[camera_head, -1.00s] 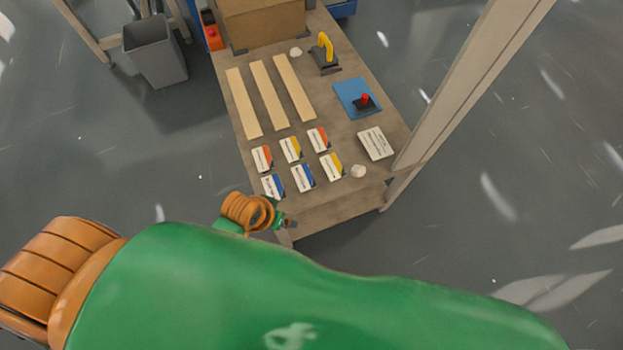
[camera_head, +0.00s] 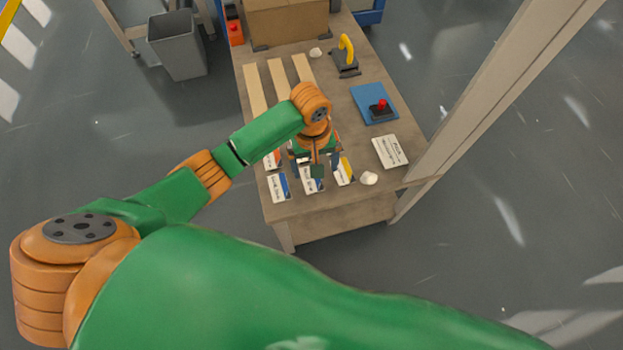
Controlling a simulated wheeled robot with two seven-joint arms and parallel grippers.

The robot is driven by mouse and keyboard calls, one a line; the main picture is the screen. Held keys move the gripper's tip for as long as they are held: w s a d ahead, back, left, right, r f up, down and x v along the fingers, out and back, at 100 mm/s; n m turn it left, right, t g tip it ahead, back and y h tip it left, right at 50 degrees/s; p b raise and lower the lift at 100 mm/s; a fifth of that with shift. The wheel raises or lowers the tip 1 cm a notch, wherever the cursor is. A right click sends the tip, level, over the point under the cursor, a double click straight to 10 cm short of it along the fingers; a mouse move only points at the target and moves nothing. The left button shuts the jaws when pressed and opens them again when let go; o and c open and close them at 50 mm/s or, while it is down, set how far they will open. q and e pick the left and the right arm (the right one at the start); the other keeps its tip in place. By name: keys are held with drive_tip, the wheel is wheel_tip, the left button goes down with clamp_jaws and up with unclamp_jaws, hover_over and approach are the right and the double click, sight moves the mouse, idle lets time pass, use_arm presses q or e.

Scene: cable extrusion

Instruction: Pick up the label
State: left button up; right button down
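Several small labels lie in two rows on the table. In the front row are a blue-marked label (camera_head: 278,188), a second blue-marked label (camera_head: 309,184) partly covered by my gripper, and a yellow-marked label (camera_head: 345,173). In the back row, an orange-marked label (camera_head: 271,160) shows in part; the other back labels are hidden behind my arm. My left gripper (camera_head: 317,168) points down over the middle of the labels. Its fingertips are small and dark, so I cannot tell their opening or whether they touch a label. My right gripper is out of view.
The table (camera_head: 330,215) also holds wooden strips (camera_head: 278,80), a cardboard box (camera_head: 285,22), a yellow-handled tool (camera_head: 346,55), a blue pad (camera_head: 366,97) with a red-knobbed device (camera_head: 380,107), a larger white card (camera_head: 391,151) and a white lump (camera_head: 369,178). A post (camera_head: 490,95) stands right.

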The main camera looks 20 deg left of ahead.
use_arm(q)
drive_tip(key=shift+w+a+r+n+y, duration=0.3)
drive_tip(key=shift+w+a+r+n, duration=0.1)
drive_tip(key=shift+w+a+r, duration=0.1)
drive_tip(key=shift+a+f, duration=0.15)
drive_tip(key=shift+f, duration=0.1)
drive_tip(key=f+b, duration=0.2)
drive_tip(key=f, duration=0.4)
drive_tip(key=shift+s+f+b, duration=0.15)
drive_tip(key=shift+s+b, duration=0.05)
drive_tip(key=shift+b, duration=0.2)
drive_tip(key=shift+f+p, duration=0.15)
drive_tip(key=shift+p, duration=0.2)
drive_tip(key=c, duration=1.1)
